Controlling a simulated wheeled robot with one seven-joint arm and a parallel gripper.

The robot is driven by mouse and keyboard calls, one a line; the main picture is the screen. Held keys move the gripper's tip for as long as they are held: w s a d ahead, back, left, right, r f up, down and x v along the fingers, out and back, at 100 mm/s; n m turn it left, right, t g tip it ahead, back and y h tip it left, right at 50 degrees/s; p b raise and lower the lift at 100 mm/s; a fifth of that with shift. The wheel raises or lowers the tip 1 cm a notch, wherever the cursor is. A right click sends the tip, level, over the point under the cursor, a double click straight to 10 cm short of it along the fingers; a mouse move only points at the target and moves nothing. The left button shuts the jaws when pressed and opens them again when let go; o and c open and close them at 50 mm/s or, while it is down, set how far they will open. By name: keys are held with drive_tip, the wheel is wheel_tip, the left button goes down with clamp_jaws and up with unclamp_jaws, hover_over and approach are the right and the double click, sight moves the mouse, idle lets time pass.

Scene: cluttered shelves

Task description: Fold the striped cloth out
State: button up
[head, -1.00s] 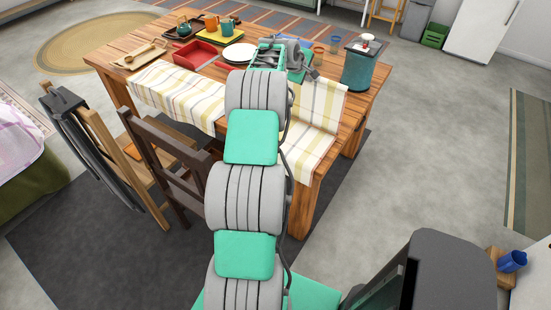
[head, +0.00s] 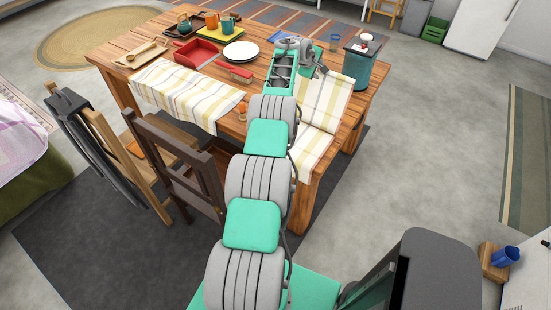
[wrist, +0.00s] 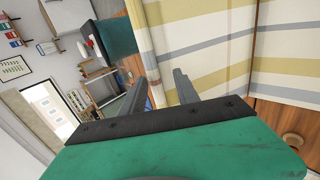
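A white cloth with yellow and grey stripes (head: 326,98) lies at the right part of the wooden table, with its lower part over the near edge; my arm covers its left side. It fills the right of the wrist view (wrist: 215,45), where a crease or edge runs down it. A second, similar striped cloth (head: 185,90) lies at the table's left front and hangs over the edge. My gripper (wrist: 162,88) is open, its two fingers apart. The cloth's yellow-striped border shows beyond and between the fingertips. I cannot tell whether they touch it.
A teal canister (head: 358,66) stands at the table's right end, close to my wrist. Dark chairs (head: 180,165) stand at the near left.

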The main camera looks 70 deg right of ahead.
drive_tip(key=shift+o, duration=0.6)
drive_tip(key=shift+r, duration=0.1)
drive_tip(key=b+v, duration=0.1)
drive_tip(key=v, duration=0.6)
